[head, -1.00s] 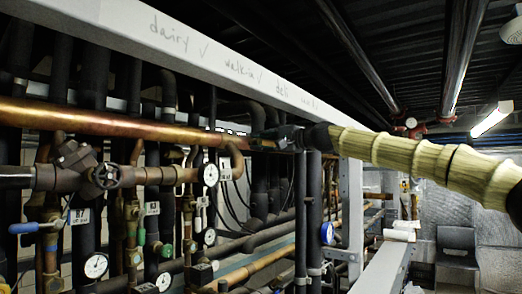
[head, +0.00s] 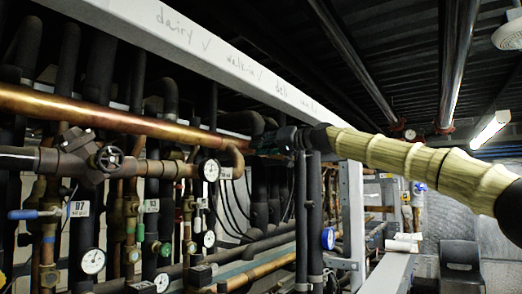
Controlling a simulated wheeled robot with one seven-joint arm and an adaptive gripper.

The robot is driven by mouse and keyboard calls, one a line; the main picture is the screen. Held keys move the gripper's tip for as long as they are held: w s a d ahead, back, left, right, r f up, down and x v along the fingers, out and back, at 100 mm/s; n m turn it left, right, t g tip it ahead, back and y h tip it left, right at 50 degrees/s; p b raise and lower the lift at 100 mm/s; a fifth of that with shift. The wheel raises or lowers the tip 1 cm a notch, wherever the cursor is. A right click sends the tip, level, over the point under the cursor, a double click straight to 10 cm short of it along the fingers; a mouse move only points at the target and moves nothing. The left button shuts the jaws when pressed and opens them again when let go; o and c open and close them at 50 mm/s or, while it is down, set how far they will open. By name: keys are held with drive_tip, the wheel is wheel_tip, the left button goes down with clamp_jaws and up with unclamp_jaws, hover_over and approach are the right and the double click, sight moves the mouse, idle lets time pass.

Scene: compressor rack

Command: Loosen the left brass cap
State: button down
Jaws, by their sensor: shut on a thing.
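My gripper (head: 272,143) is dark and small in the head view, at the right end of the long copper pipe (head: 120,121). My arm reaches it from the right edge, in a pale ribbed cover. The jaws are shut at the pipe's end. I cannot make out the left brass cap separately; the dark fingers and the shade hide what lies between them.
White-faced gauges (head: 211,170), a valve handwheel (head: 109,158) and a blue lever (head: 23,214) crowd the left. Black vertical pipes (head: 314,215) stand just below my gripper. A white beam (head: 200,57) runs above. The aisle at right looks more open.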

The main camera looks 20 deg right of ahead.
drive_tip(key=n, duration=2.9)
drive_tip(key=shift+f, duration=0.25)
drive_tip(key=shift+n, duration=0.4)
drive_tip(key=c, duration=1.2)
unclamp_jaws()
drive_tip(key=shift+d+r, duration=0.15)
drive_tip(key=shift+d, duration=0.1)
drive_tip(key=shift+a, duration=0.1)
